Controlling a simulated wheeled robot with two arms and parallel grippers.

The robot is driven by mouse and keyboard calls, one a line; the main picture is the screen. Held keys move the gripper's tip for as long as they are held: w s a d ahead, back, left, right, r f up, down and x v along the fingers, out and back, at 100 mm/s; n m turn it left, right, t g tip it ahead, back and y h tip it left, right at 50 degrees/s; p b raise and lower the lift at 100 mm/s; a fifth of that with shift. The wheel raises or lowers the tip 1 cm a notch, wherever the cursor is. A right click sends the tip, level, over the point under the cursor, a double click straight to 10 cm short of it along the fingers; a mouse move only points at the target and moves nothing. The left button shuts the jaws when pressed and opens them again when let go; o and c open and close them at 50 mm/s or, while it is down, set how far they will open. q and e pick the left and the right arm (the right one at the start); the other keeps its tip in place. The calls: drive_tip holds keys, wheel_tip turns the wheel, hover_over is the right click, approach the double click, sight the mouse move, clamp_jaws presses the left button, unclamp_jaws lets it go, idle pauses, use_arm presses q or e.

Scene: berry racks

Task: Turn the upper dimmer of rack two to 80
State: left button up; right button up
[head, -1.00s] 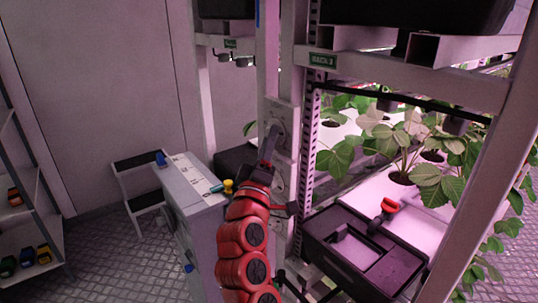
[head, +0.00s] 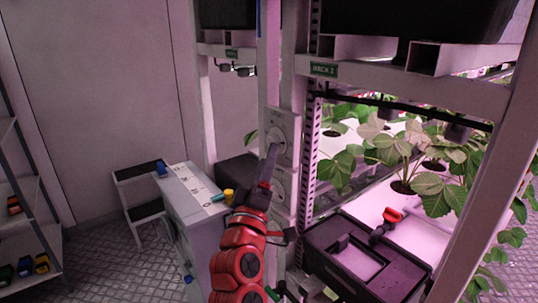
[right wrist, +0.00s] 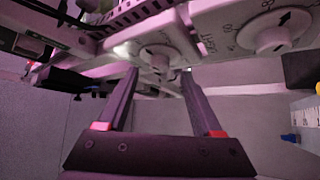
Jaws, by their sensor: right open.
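Rack two is marked by a green "RACK 2" sign (head: 324,69). On its white post is a pale panel with two round dimmers. The upper dimmer (head: 277,136) is in front of my right gripper (head: 272,152), and the lower dimmer (head: 279,187) is below it. In the right wrist view, the upper dimmer (right wrist: 160,58) shows between the open fingertips of my right gripper (right wrist: 160,72). I cannot tell whether the fingers touch it. The lower dimmer (right wrist: 275,40), with a dark arrow, is at the right there. The upper dimmer's setting is not readable. My left gripper is out of view.
A white cabinet (head: 185,200) with a yellow item (head: 229,197) on top stands left of the post. A black box (head: 365,255) with a red-handled valve (head: 392,215) is at the right, below strawberry plants (head: 440,175). A step stool (head: 140,190) is behind the cabinet.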

drive_tip(key=b+v, duration=0.2)
drive_tip(key=v, duration=1.2)
drive_tip(key=shift+b, duration=0.35)
